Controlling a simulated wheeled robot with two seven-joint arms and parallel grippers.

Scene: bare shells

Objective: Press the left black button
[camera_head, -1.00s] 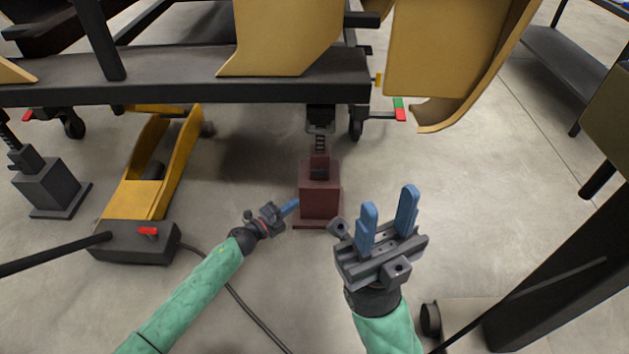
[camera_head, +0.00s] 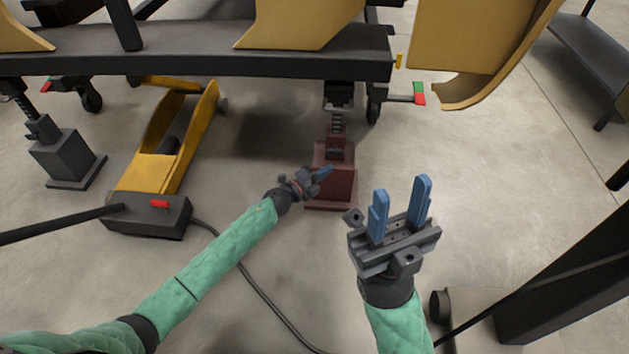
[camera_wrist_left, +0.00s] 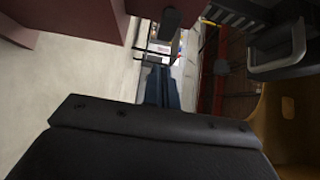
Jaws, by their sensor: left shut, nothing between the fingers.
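My left gripper (camera_head: 322,174) is shut and empty, with its fingertips in front of the dark red jack stand (camera_head: 343,188) in the head view. I cannot tell whether they touch it. In the left wrist view its blue-grey fingers (camera_wrist_left: 158,86) are together and point away from the camera. A dark part (camera_wrist_left: 169,22) is seen near them beside a dark red surface (camera_wrist_left: 92,14). I cannot pick out a left black button with certainty in either view. My right gripper (camera_head: 402,208) is open and empty, its two blue fingers apart, right of the red stand.
A dark wheeled frame (camera_head: 200,52) with tan panels (camera_head: 465,38) spans the back. A yellow jack (camera_head: 150,168) with a dark box (camera_head: 150,217) and red switch stands left; a grey stand (camera_head: 68,158) is further left. A cable (camera_head: 262,292) lies on the floor.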

